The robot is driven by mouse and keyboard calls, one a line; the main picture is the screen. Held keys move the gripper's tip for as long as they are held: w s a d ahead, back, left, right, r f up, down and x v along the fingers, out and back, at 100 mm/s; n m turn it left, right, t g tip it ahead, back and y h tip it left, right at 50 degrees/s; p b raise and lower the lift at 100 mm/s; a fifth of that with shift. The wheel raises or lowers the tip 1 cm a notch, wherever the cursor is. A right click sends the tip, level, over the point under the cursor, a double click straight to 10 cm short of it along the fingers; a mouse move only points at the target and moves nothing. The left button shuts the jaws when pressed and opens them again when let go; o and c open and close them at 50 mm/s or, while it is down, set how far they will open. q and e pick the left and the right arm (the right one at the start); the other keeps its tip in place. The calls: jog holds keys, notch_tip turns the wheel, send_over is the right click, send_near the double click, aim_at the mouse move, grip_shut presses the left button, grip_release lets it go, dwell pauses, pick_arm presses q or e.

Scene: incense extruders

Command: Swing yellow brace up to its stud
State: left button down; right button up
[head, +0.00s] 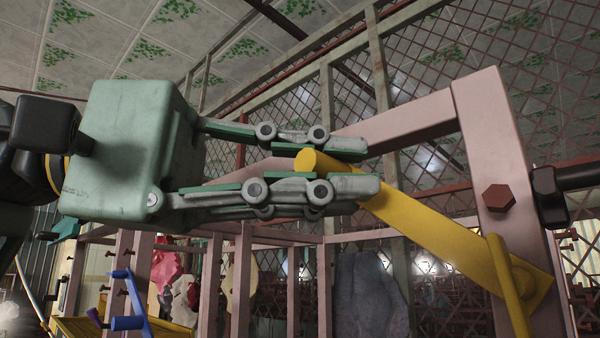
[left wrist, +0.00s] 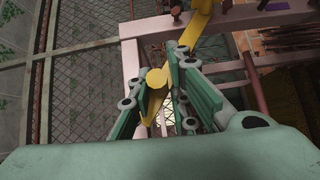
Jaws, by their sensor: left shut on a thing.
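The yellow brace (head: 430,230) is a flat bar hinged at its lower right end on a pink post (head: 495,135). It slants up and left to a round yellow handle (head: 312,162). My left gripper (head: 343,170) comes in from the left and is shut on the handle, one finger above and one below. In the left wrist view the handle's round end (left wrist: 157,78) sits between the fingers, and the brace (left wrist: 207,22) runs away beyond it. A red-brown hexagonal stud (head: 499,198) sticks out of the post, above the hinge and clear of the brace. My right gripper is not seen.
A pink crossbeam (head: 410,125) runs behind the upper finger to the post. A dark cylinder (head: 580,178) enters at the right edge near the stud. A blue brace (head: 128,322) stands low at left. Mesh fencing (head: 440,60) fills the back.

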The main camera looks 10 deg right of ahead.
pick_arm(q)
jog(key=shift+s+d+r+m+y+p, duration=0.2)
jog(key=shift+s+r+m+y+p, duration=0.15)
jog(key=shift+r+p, duration=0.25)
jog(key=c, duration=1.7)
grip_release()
jog(key=shift+s, duration=0.2)
jog(key=v, duration=1.2)
jog(key=shift+s, duration=0.1)
